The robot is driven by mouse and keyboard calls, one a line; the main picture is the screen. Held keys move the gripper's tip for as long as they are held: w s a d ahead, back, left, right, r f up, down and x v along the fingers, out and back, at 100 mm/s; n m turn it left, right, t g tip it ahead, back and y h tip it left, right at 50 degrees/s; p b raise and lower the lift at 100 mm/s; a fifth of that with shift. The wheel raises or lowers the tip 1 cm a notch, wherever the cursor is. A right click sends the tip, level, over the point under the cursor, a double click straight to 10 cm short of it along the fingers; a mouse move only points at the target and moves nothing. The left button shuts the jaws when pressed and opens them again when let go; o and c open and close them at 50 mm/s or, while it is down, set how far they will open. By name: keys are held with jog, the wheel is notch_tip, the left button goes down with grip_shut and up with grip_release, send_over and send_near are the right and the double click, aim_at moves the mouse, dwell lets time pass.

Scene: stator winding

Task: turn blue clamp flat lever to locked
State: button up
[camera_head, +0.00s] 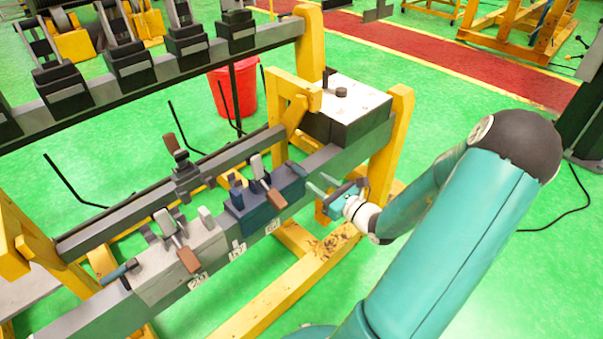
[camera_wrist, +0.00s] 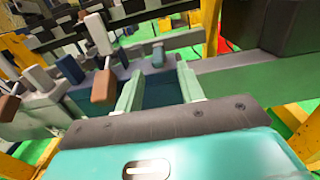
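The blue clamp (camera_head: 254,213) sits on the grey beam of the yellow frame, left of my gripper. Its flat lever (camera_head: 277,199) ends in a brown handle that hangs toward the front side. In the wrist view the brown lever handle (camera_wrist: 104,86) stands left of my left finger, and part of the blue clamp body (camera_wrist: 160,90) shows behind and between my fingers. My gripper (camera_wrist: 160,72) is open with nothing held between the fingers. In the head view my gripper (camera_head: 318,184) is just right of the clamp; contact cannot be told.
A light grey clamp (camera_head: 180,262) with a similar brown-handled lever (camera_head: 188,260) stands further left on the same beam. A rear beam (camera_head: 170,180) runs behind. A yellow post (camera_head: 385,150) and a grey box (camera_head: 345,115) stand at the right end.

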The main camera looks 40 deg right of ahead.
aim_at(308, 177)
jog(key=w, duration=0.7)
jog(key=shift+a, duration=0.2)
jog(key=shift+c, duration=0.5)
grip_shut()
